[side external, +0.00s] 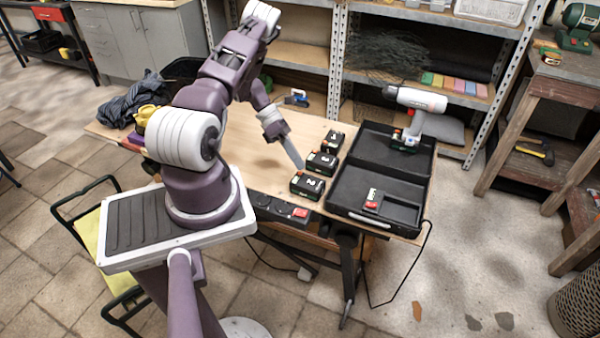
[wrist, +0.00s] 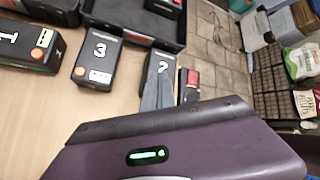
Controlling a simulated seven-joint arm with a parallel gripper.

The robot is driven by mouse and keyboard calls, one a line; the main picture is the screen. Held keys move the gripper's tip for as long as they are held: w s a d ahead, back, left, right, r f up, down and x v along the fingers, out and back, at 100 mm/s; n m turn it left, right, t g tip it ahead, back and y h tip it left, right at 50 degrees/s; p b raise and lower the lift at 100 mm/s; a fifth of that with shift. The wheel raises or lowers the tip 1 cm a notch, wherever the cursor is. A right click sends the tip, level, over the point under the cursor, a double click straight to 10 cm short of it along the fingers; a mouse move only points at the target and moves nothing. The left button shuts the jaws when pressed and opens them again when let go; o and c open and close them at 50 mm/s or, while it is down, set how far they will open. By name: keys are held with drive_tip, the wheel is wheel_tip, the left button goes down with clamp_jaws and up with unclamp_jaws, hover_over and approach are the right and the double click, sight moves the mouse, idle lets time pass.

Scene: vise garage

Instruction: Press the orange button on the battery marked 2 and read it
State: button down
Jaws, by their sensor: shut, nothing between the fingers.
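Three black batteries with white numbers stand in a row on the wooden table. The battery marked 2 (side external: 307,187) is the nearest in the side view and the right one of the row in the wrist view (wrist: 164,66). The battery marked 3 (wrist: 98,60) is in the middle, and the battery marked 1 (wrist: 28,42) is at the far end. Orange patches show on 1 and 3. The orange button on 2 is hidden behind my fingers in the wrist view. My gripper (side external: 299,165) is shut and empty, its tips just above or at battery 2; contact cannot be told.
An open black case (side external: 345,188) lies right of the batteries, with a drill (side external: 415,108) standing at its far part. A black strip with a red switch (side external: 300,212) sits at the table's front edge. Bare table (side external: 245,150) lies left of the batteries.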

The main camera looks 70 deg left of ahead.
drive_tip(key=shift+f, duration=0.1)
drive_tip(key=shift+f, duration=0.35)
drive_tip(key=shift+f, duration=0.45)
idle(0.7)
drive_tip(key=shift+r, duration=0.9)
drive_tip(key=shift+r, duration=2.5)
